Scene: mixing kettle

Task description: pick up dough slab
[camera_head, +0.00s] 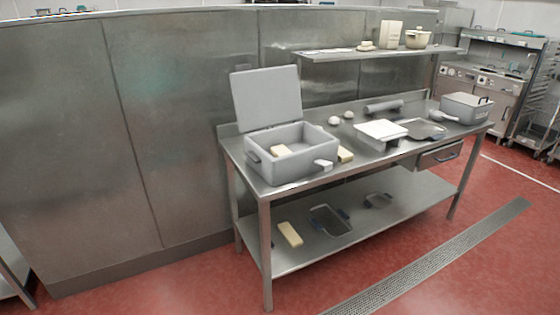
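Several pale, dough-coloured blocks are in view, and I cannot tell for sure which is the dough slab. The largest is a flat cream slab (290,234) lying on the table's lower shelf at the left. A smaller cream block (281,150) is inside the open grey kettle box (291,165), near its left wall. My gripper is not in view.
The steel table (408,202) also holds white round pieces (334,121), a white tray (381,133), a dark pan (424,129) and a lidded grey box (466,108). Pans (330,220) share the lower shelf. A raised shelf (350,55) overhangs the back. Red floor in front is clear.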

